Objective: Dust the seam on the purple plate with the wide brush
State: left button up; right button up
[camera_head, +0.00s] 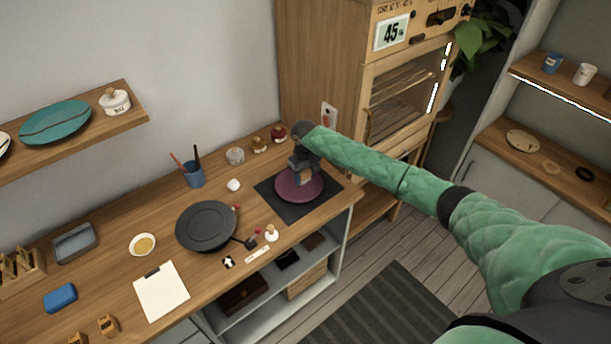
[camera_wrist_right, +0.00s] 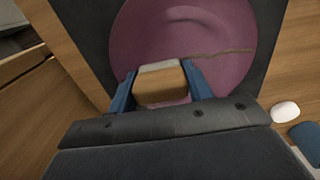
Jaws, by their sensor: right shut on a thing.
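The purple plate (camera_head: 299,187) lies on a dark square mat (camera_head: 328,198) near the right end of the wooden counter. In the right wrist view the purple plate (camera_wrist_right: 215,30) fills the upper middle, with a thin brownish-gold seam (camera_wrist_right: 228,51) running in from its right side. My right gripper (camera_head: 305,178) is above the plate. In the wrist view its blue fingers (camera_wrist_right: 160,85) are shut on a wooden block-like piece, which I take as the wide brush (camera_wrist_right: 160,83). My left gripper is out of view.
A dark round turntable-like disc (camera_head: 206,226) stands left of the mat. A blue cup with brushes (camera_head: 193,175), small jars (camera_head: 258,145) and a white lump (camera_head: 233,185) are behind. A clipboard (camera_head: 162,291) lies front left; a wooden cabinet (camera_head: 330,60) rises behind.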

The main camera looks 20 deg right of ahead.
aim_at(293, 190)
jog(key=shift+s+d, duration=0.1)
jog(key=shift+s, duration=0.25)
jog(key=shift+w+a, duration=0.15)
jog(key=shift+a, duration=0.7)
jog(key=shift+s+a+r, duration=0.1)
jog(key=shift+s+a, duration=0.45)
jog(key=shift+s, duration=0.15)
jog(key=shift+w+a, duration=0.35)
jog(key=shift+a, duration=0.45)
jog(key=shift+s+a, duration=0.5)
jog(key=shift+s, duration=0.3)
jog(key=shift+r, duration=0.7)
jog(key=shift+r, duration=0.1)
jog(key=shift+r, duration=2.15)
